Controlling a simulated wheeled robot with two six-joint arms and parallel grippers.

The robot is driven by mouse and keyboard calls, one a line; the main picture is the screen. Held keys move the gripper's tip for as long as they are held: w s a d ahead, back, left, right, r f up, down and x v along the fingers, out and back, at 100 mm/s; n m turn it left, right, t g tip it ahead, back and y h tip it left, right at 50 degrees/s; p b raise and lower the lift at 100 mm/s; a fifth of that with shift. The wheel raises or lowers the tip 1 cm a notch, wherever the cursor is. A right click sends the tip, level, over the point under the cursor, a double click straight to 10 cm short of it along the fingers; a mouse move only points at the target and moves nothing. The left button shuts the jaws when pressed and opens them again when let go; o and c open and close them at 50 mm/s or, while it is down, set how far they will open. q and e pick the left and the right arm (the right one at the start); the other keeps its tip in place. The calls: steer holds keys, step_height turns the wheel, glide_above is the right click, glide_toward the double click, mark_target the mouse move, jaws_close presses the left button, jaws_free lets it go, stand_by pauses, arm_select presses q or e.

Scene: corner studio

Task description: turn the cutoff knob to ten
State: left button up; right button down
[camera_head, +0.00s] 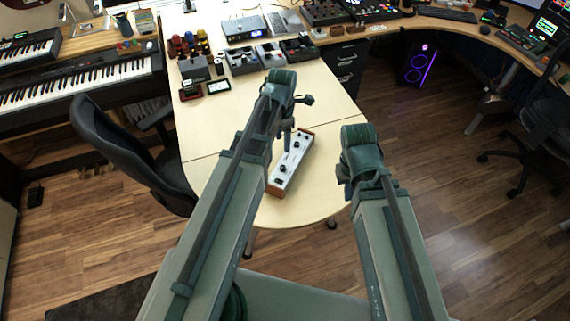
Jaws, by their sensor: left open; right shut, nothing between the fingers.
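A small white synth box (283,178) with wooden end cheeks and several black knobs lies at an angle on the near part of the pale table. Its knob labels are too small to read, so I cannot tell which one is the cutoff knob. My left gripper (288,142) is open and points down at the far left edge of the box, hiding part of it. I cannot tell whether it touches a knob. My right gripper (343,190) is shut and empty, to the right of the box near the table's right edge, apart from it.
Pedals, small boxes and coloured bottles (188,44) crowd the far part of the table (215,130). A black chair (125,150) stands at the left edge. Keyboards (75,83) are further left. The table around the box is bare.

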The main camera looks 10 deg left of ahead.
mark_target(283, 166)
arm_select(q)
step_height(283, 166, down, 14)
steer(key=b, duration=1.3)
steer(key=shift+r+b, duration=0.1)
steer(key=shift+b, duration=0.25)
jaws_close()
